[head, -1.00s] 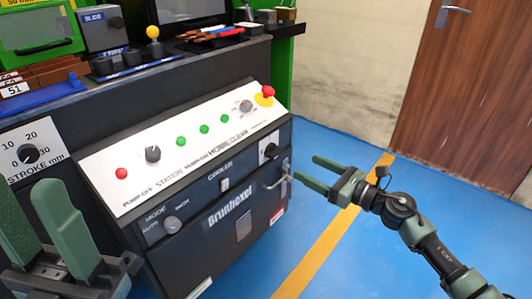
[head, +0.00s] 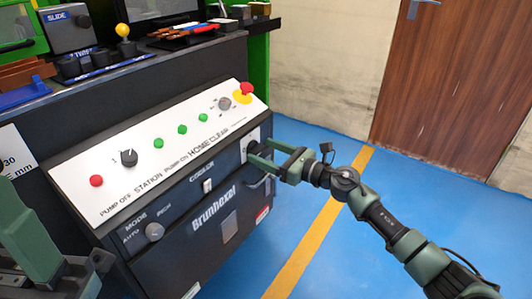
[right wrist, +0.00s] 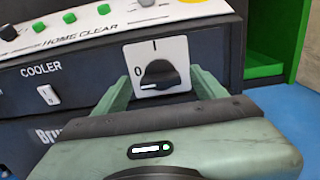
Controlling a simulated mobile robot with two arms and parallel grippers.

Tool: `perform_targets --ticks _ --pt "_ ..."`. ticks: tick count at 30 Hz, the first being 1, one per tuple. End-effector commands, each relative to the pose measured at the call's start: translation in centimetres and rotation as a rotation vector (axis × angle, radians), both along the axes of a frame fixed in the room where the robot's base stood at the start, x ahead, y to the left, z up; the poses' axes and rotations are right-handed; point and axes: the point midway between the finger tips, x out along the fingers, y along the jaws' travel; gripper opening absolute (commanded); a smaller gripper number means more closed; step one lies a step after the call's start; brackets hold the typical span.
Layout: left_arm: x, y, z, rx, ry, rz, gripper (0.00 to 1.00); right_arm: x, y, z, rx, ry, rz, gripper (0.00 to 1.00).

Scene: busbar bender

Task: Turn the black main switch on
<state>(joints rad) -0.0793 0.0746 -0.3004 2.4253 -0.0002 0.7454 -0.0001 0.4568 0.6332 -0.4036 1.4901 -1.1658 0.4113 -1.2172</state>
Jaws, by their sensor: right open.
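The black main switch (right wrist: 160,74) is a rotary knob on a white plate marked 0 and I, on the console's front. In the right wrist view, its white mark is at the lower left, on the 0 side, not up at the I. My right gripper (head: 260,151) is open at the console's right end. In the right wrist view, its fingers (right wrist: 158,80) stand on either side of the knob; I cannot tell whether they touch it. In the head view, the fingers largely cover the switch. My left gripper (head: 28,235) is cut off at the left edge.
The sloped white panel (head: 115,200) above carries a red button (head: 96,181), green buttons, knobs and a red emergency stop (head: 246,88). A cooler switch (right wrist: 48,94) is left of the main switch. Blue floor (head: 345,265) is clear to the right.

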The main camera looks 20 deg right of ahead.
Motion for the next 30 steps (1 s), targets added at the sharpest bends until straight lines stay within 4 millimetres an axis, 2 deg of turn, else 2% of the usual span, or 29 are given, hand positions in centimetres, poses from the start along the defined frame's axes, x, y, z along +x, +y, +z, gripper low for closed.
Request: perform_targets --ticks 1,2,8,22,25,30 --pt "0.0 0.0 0.0 0.000 0.000 0.000 0.47 0.0 0.0 0.0 0.000 0.000 0.000 0.71" --pt "0.0 0.0 0.0 0.000 0.000 0.000 0.47 0.0 0.0 0.0 0.000 0.000 0.000 0.65" --pt "0.0 0.0 0.0 0.000 0.000 0.000 0.47 0.0 0.0 0.0 0.000 0.000 0.000 0.10" --pt "-0.2 0.2 0.5 -0.008 0.009 -0.002 0.47 0.0 -0.1 0.3 0.090 0.070 0.000 0.09" --pt "0.0 0.2 -0.5 -0.004 0.054 -0.001 0.47 0.0 -0.1 0.3 0.147 0.114 0.000 0.09" --pt "-0.2 0.3 -1.0 -0.008 0.095 -0.004 0.47 0.1 -0.2 0.4 0.267 0.208 -0.001 0.09"
